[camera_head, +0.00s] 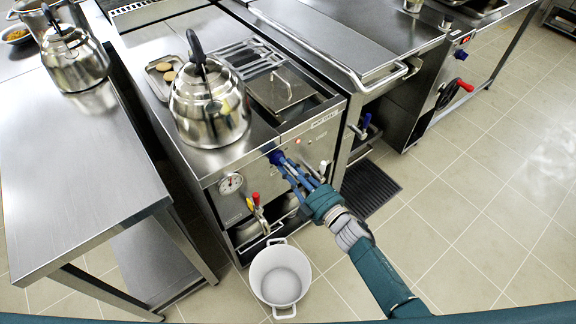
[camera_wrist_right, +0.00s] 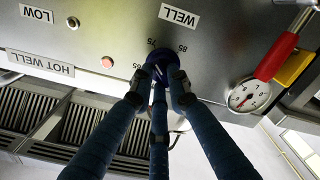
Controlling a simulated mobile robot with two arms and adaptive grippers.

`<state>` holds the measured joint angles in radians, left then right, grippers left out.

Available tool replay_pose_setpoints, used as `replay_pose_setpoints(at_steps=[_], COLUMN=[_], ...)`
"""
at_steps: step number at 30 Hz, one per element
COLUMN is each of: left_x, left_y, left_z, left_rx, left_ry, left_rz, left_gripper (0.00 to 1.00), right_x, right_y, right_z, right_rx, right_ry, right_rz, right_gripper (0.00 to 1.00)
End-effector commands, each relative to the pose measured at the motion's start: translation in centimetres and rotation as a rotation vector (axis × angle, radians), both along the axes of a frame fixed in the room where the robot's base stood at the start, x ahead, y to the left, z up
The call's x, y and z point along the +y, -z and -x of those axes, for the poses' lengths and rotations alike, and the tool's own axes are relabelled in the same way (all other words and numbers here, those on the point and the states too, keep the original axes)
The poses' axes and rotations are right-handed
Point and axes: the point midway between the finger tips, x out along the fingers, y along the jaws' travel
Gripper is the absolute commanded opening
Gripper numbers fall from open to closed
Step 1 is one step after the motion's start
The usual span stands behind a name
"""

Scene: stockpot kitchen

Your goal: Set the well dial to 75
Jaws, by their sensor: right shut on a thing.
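The well dial (camera_head: 276,157) is a blue knob on the front panel of the hot well unit. In the right wrist view the dial (camera_wrist_right: 160,58) sits between the marks 65, 75 and 85, under a WELL label (camera_wrist_right: 179,15). My right gripper (camera_head: 281,163) has its blue fingers shut around the dial, and it also shows in the right wrist view (camera_wrist_right: 160,75). The fingers cover most of the dial, so I cannot tell where its pointer stands. My left gripper is not in view.
A round gauge (camera_head: 231,184) and a red-handled valve (camera_head: 257,200) are on the panel left of the dial. A white pot (camera_head: 280,276) stands on the floor below. A kettle (camera_head: 208,105) stands on top of the unit.

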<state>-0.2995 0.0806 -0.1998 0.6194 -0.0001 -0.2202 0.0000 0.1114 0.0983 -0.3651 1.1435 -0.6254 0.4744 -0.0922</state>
Motion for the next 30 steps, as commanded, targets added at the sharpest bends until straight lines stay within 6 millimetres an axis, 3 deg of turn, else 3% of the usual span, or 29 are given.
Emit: replay_pose_setpoints(at_steps=[23,24,26,30], left_x=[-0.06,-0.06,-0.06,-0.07], left_y=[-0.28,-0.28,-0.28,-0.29], left_z=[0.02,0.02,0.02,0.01], left_rx=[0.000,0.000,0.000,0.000], left_ry=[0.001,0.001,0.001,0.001], left_rz=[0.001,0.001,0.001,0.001], left_gripper=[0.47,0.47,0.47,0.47], right_x=[-0.01,-0.01,-0.01,-0.01], right_y=[0.23,0.23,0.23,0.16], right_z=[0.08,0.08,0.08,0.04], right_rx=[0.063,0.063,0.063,0.062], right_ry=[-0.001,-0.001,-0.001,-0.001], right_rz=[-0.080,-0.080,-0.080,-0.081], right_gripper=[0.00,0.22,0.34,0.35])
